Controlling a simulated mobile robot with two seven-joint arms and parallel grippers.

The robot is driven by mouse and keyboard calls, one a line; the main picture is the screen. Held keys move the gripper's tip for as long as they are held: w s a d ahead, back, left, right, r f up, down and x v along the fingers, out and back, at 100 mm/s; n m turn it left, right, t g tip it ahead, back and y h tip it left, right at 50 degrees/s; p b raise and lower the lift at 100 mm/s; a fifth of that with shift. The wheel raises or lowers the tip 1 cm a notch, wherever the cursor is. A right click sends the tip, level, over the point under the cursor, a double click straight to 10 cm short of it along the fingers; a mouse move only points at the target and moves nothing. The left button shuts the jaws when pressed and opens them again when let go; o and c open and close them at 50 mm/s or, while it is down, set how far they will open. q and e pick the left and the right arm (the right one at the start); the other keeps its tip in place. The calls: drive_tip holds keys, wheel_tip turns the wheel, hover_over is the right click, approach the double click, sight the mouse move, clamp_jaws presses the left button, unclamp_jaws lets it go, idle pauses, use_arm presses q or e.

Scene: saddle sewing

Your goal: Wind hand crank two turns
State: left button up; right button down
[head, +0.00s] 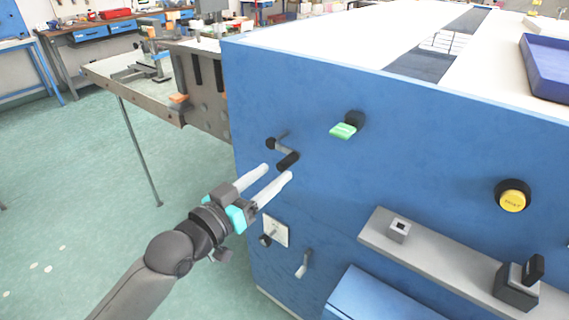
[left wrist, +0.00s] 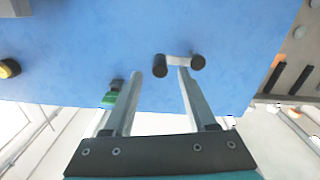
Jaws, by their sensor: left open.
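The hand crank (head: 283,150) sits on the left part of the blue machine's front panel. It has a grey arm and a black handle (head: 288,161) at its lower right end. My left gripper (head: 278,172) is open, its two pale fingers pointing at the crank with the tips close to the handle. In the left wrist view the black handle (left wrist: 159,66) appears between the fingertips (left wrist: 159,69). The right fingertip overlaps the crank arm, and the other black end (left wrist: 197,62) lies outside it. I cannot tell whether any finger touches the crank. My right gripper is out of view.
A green knob (head: 344,130) is right of the crank, and a yellow button (head: 513,199) is farther right. A white switch plate (head: 275,230) and a small lever (head: 303,265) sit below. A grey ledge (head: 440,270) juts out at lower right. Open floor lies left.

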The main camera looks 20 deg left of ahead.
sight(280, 168)
use_arm(q)
drive_tip(key=shift+x, duration=2.55)
drive_tip(key=shift+c, duration=0.2)
clamp_jaws()
